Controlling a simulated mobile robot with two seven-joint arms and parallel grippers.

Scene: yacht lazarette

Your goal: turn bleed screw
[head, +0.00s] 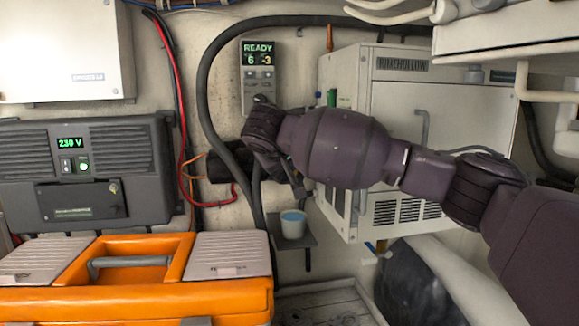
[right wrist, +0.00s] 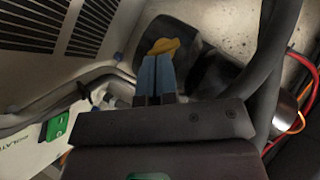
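My right gripper (right wrist: 159,60) shows in the right wrist view as two blue-tipped fingers, close together with a thin dark gap between them. A yellow piece, seemingly the bleed screw (right wrist: 166,45), sits right at their tips, and the fingers appear closed on it. The dark rounded body behind it is partly covered. In the head view my right arm reaches in from the right across the white cabinet, and its wrist hides the screw and most of the gripper (head: 297,187). My left gripper is in neither view.
A small cup (head: 292,224) with blue contents stands on a ledge below my right wrist. A display panel reading READY (head: 258,62) is on the wall above. A thick black hose (head: 203,85) runs close by. An orange toolbox (head: 140,295) fills the lower left.

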